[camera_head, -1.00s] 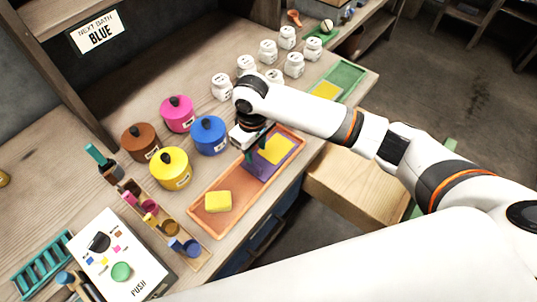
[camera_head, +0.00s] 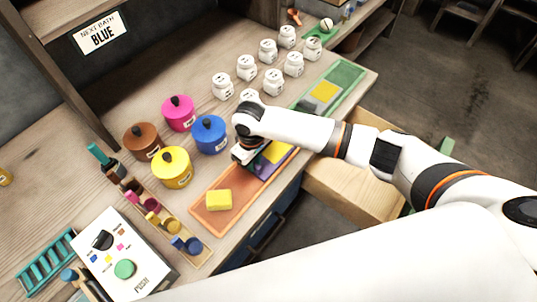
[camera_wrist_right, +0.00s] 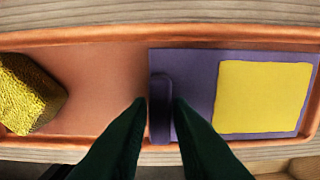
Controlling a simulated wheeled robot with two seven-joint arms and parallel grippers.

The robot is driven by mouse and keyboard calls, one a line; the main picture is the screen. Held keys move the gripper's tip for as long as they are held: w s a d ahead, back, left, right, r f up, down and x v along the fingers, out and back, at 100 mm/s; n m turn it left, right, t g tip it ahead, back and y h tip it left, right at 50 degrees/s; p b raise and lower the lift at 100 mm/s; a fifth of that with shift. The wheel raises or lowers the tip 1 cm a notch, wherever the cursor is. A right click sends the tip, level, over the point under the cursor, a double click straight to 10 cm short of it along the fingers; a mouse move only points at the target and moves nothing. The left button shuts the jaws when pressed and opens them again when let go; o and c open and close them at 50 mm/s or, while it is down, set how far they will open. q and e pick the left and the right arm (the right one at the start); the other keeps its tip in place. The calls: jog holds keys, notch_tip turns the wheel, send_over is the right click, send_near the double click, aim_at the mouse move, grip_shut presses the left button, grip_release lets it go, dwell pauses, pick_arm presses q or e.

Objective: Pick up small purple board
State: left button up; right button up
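The small purple board (camera_head: 267,170) lies at the right end of the orange tray (camera_head: 195,207), partly hidden by my right arm. A yellow square (camera_wrist_right: 262,97) covers part of the board (camera_wrist_right: 190,60) in the right wrist view. A raised purple handle (camera_wrist_right: 161,112) stands near the board's left edge. My right gripper (camera_head: 243,160) is over the board's left edge. In the right wrist view its two dark fingers (camera_wrist_right: 159,103) are apart, one on each side of the handle. Whether they touch it I cannot tell. My left gripper is out of view.
A yellow sponge-like block (camera_head: 219,200) lies at the tray's left end. Lidded pots, among them the blue pot (camera_head: 209,136), stand behind the tray. White jars (camera_head: 274,82) stand farther back. A green tray (camera_head: 347,75) holds a grey board with a yellow square.

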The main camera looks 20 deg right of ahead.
grip_shut()
jog(key=shift+r, duration=0.15)
